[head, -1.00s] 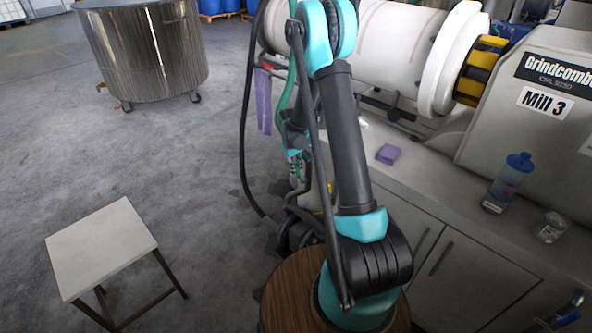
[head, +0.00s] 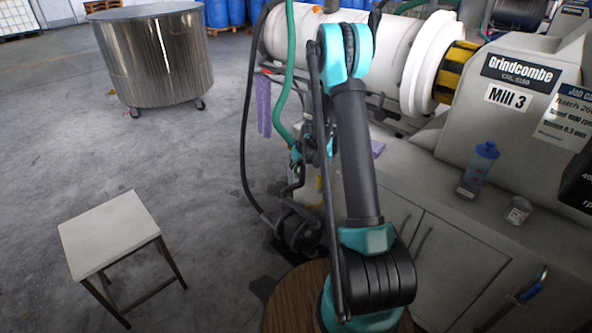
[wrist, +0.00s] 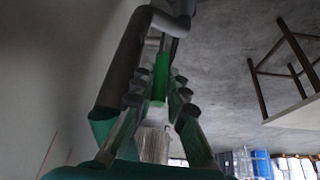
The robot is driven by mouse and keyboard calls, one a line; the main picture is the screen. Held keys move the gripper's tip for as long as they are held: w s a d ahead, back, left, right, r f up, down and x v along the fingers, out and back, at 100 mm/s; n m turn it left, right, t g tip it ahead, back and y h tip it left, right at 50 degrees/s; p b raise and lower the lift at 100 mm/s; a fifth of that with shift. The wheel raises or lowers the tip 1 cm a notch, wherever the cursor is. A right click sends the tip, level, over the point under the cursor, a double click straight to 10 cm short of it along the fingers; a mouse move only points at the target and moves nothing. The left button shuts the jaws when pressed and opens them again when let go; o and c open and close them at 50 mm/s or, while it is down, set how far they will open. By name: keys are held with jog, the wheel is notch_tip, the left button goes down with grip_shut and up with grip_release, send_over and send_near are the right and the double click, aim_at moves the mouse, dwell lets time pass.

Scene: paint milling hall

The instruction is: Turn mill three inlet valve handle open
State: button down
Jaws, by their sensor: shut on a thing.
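The Mill 3 machine (head: 478,108), with its sign and white drum, stands at the right in the head view. In the wrist view my gripper (wrist: 158,88) is closed around a green handle-like piece (wrist: 161,76). A grey pipe (wrist: 130,55) runs beside and above it. In the head view my arm covers most of this spot, and my gripper's fingers cannot be made out. Pipework and a green hose (head: 284,95) show just left of my arm. How far the handle is turned cannot be told.
A stool (head: 108,232) stands on the floor at left, a wheeled steel tank (head: 155,65) behind it. A blue bottle (head: 478,168) and a clear jar (head: 518,210) stand on the ledge. A purple cloth (head: 264,105) hangs left of my arm. Floor between stool and pipework is clear.

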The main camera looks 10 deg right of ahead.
jog(key=shift+s, duration=0.1)
dwell(0.4)
jog(key=c, duration=1.5)
grip_release()
jog(key=shift+d, duration=0.1)
jog(key=shift+r, duration=0.1)
jog(key=v, duration=1.2)
jog(key=shift+s, duration=0.2)
jog(key=shift+d, duration=0.1)
jog(key=s+r+m+h, duration=0.1)
jog(key=s+r, duration=0.2)
jog(key=s, duration=0.6)
jog(key=s+r+m, duration=0.2)
jog(key=s+r, duration=0.1)
jog(key=s, duration=0.6)
jog(key=s+d+f+m+g+h, duration=0.1)
jog(key=s+f+m, duration=0.1)
jog(key=s, duration=1.5)
jog(key=shift+d, duration=0.4)
